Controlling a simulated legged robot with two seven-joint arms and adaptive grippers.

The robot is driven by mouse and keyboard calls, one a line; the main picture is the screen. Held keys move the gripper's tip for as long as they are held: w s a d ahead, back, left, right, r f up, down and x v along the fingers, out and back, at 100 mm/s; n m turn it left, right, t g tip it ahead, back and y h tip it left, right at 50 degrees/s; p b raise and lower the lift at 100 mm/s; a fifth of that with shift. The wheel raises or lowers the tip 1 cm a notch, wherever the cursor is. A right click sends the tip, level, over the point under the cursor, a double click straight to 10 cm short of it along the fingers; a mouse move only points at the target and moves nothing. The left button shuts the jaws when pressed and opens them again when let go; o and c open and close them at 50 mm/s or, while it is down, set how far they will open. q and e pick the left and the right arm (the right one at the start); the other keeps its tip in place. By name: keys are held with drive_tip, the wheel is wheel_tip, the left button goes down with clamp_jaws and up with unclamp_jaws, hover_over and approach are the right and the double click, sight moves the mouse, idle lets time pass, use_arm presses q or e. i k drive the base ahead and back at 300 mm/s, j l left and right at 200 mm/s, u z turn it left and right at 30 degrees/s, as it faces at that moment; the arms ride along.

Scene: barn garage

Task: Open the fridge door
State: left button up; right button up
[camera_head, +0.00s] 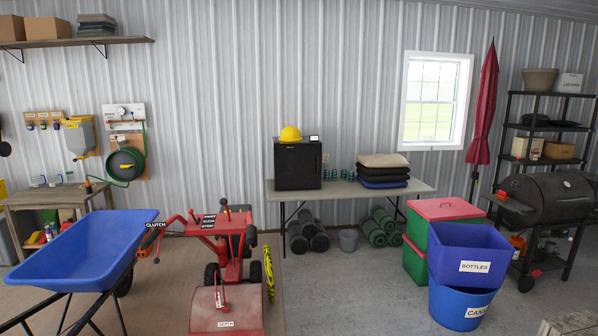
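A small black fridge (298,166) stands on a folding table against the far wall, near the middle of the view. Its front faces me and its door looks shut. A yellow hard hat (290,133) and a small device with a screen (314,138) sit on its top. The door's handle and hinge side are too small to tell. Neither of my grippers shows in this view.
The grey folding table (415,187) also bears folded cushions and several cans. A blue wheelbarrow (77,250) and a red machine (228,270) stand at left in front. Blue bins (462,308) and a grill (548,198) stand at right. Concrete floor (345,290) before the table is clear.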

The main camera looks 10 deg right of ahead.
sight(298, 166)
drive_tip(key=i+l+z, duration=0.1)
drive_tip(key=i+z, duration=0.35)
drive_tip(key=i, duration=2.15)
drive_tip(key=i+j, duration=0.1)
drive_tip(key=i, duration=4.25)
drive_tip(key=l+z, duration=0.05)
drive_tip(key=l, duration=0.05)
